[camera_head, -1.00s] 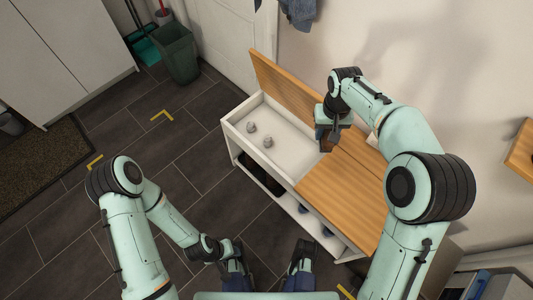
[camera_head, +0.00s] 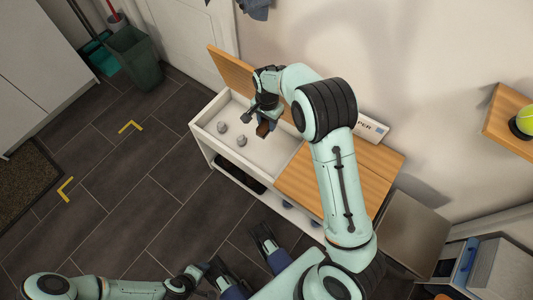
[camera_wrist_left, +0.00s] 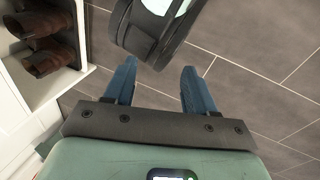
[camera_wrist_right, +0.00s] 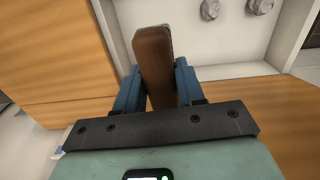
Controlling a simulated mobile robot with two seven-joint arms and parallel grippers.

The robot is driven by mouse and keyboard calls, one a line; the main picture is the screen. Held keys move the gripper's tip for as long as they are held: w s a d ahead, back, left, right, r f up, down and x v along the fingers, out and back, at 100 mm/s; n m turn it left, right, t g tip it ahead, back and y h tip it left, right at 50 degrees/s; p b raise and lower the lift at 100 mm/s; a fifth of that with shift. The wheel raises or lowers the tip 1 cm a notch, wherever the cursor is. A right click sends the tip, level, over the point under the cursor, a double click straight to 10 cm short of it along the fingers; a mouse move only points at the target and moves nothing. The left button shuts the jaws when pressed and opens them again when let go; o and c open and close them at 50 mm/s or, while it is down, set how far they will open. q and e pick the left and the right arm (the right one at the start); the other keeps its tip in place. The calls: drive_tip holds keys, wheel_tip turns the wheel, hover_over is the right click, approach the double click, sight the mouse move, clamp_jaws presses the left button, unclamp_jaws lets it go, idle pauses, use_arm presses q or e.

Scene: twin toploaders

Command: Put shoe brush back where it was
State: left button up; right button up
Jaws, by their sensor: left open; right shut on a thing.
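The brown shoe brush (camera_head: 263,129) is in my right gripper (camera_head: 267,117), over the open compartment of the white bench (camera_head: 203,148). In the right wrist view the brush (camera_wrist_right: 156,60) stands lengthwise between the two blue fingers, which are shut on it. I cannot tell whether it touches the compartment floor. The wooden lid (camera_head: 232,70) of this compartment is raised; the other lid (camera_head: 335,180) is down. My left gripper (camera_wrist_left: 160,68) is open and empty, with its fingers wide apart, low in front of the bench.
Two small grey round things (camera_head: 222,127) (camera_head: 241,141) lie in the compartment. Brown shoes (camera_wrist_left: 48,58) sit on the bench's lower shelf. A wall shelf with a yellow-green ball (camera_head: 525,119) is at the right. A dark green bin (camera_head: 134,57) stands upper left.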

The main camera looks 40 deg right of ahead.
drive_tip(key=shift+m, duration=0.3)
drive_tip(key=f+b, duration=0.1)
drive_tip(key=f, duration=0.4)
drive_tip(key=f+b, duration=0.1)
drive_tip(key=f, duration=0.4)
drive_tip(key=f+b, duration=0.2)
drive_tip(key=f, duration=0.4)
drive_tip(key=shift+s+d, duration=0.1)
drive_tip(key=shift+d, duration=0.25)
wheel_tip(320, 180, down, 4)
drive_tip(key=shift+r+b, duration=0.15)
drive_tip(key=shift+b, duration=0.45)
use_arm(q)
drive_tip(key=w+a+f+y, duration=0.1)
drive_tip(key=w+a+f, duration=0.1)
drive_tip(key=f, duration=0.5)
drive_tip(key=shift+w+a+f+n+t, duration=0.15)
drive_tip(key=shift+w+a+n+t, duration=0.15)
drive_tip(key=shift+a, duration=0.5)
use_arm(e)
drive_tip(key=shift+f, duration=0.3)
use_arm(q)
drive_tip(key=shift+s+f, duration=0.1)
use_arm(e)
drive_tip(key=shift+f, duration=0.1)
drive_tip(key=o, duration=1)
use_arm(q)
drive_tip(key=shift+s, duration=0.1)
